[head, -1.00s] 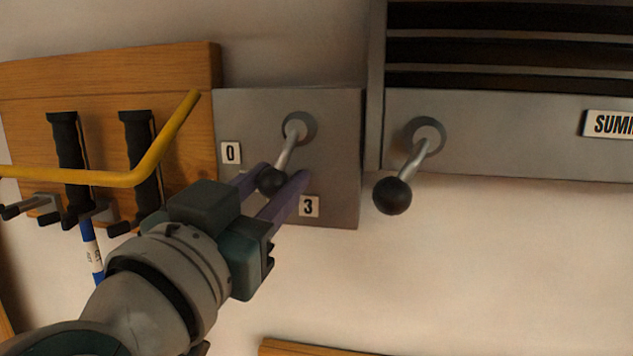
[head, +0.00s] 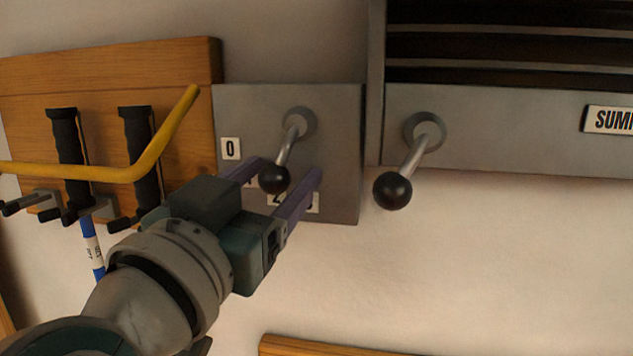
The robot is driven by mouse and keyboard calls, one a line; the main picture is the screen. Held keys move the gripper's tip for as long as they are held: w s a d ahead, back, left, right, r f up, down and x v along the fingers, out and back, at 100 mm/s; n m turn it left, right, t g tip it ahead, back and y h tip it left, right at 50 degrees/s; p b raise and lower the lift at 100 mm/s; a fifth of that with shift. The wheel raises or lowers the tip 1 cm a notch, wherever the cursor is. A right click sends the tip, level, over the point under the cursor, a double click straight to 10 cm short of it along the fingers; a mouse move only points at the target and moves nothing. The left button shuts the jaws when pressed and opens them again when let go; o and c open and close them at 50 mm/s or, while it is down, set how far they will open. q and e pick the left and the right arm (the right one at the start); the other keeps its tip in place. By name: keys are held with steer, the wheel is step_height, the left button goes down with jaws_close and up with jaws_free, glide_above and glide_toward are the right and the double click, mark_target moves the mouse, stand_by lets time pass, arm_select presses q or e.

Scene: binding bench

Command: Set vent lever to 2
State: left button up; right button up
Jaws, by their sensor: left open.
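The lever (head: 287,147) with a black ball knob (head: 274,179) sticks out of a grey plate (head: 341,150) and slants down and slightly left. The plate's 0 label (head: 230,148) is clear. The 2 label (head: 273,199) shows partly, just below the knob in the picture. The 3 label is partly behind a finger, and another label at the left finger is mostly hidden. My left gripper (head: 286,170) is open, its purple fingers on either side of the knob. I cannot tell whether either touches it. My right gripper is out of view.
A similar black-knobbed lever (head: 393,190) hangs from the slatted grey housing (head: 500,130) to the right. A yellow bar (head: 150,160) and black-handled tools (head: 68,150) on a wooden board (head: 190,75) are at left. The wall below right is clear.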

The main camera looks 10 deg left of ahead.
arm_select(q)
steer(key=b+v, duration=0.5)
steer(key=v, duration=0.5)
steer(key=s+f+g+p, duration=0.3)
steer(key=s+f+g, duration=0.3)
steer(key=f+g, duration=0.55)
steer(key=s+a+f+g+y, duration=0.1)
steer(key=s+a+f+g, duration=0.1)
steer(key=s, duration=0.3)
steer(key=s+a+f+n+g+y+p, duration=0.1)
steer(key=s+a+f+g, duration=0.1)
steer(key=s+a+f, duration=0.3)
steer(key=shift+s+f+y, duration=0.2)
steer(key=shift+s+y, duration=0.1)
steer(key=shift+y, duration=0.1)
